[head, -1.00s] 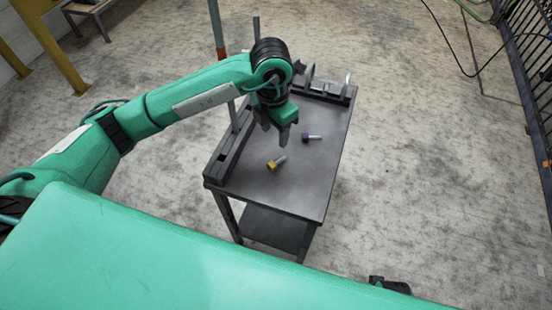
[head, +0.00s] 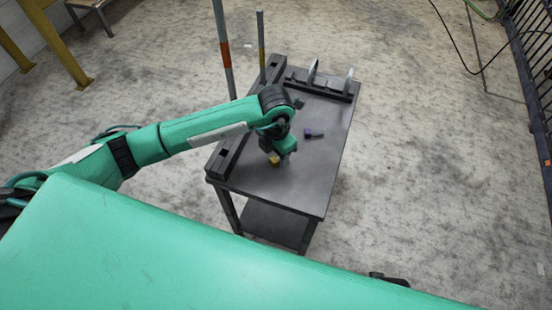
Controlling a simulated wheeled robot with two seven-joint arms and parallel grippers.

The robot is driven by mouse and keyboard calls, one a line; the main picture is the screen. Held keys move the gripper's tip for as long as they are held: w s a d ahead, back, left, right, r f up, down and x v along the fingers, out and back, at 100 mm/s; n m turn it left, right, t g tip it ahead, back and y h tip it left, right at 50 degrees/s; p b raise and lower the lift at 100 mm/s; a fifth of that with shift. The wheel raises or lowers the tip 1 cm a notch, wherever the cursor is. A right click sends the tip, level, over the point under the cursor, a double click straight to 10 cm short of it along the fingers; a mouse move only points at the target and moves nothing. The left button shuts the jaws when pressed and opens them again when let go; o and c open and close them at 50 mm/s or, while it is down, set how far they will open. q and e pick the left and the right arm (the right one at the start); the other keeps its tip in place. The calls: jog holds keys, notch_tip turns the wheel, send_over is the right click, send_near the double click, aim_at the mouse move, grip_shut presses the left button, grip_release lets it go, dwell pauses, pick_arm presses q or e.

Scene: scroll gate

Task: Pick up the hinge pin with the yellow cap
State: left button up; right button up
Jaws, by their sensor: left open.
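The yellow cap of the hinge pin (head: 274,159) shows on the dark table, just below my left gripper. The rest of that pin is hidden behind the gripper. My left gripper (head: 282,158) is open and points down at the pin, close over it; I cannot tell whether the fingers touch it. A second pin with a purple cap (head: 308,133) lies on the table a little to the right and farther back. My right gripper is not in view.
The dark table (head: 310,185) has a raised rail (head: 228,157) along its left side and upright grey plates (head: 312,72) at its back. Two posts (head: 224,50) rise by the left side. The table's front right part is clear.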

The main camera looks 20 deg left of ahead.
pick_arm(q)
jog(key=shift+f, duration=0.5)
grip_shut()
jog(key=shift+r, duration=0.1)
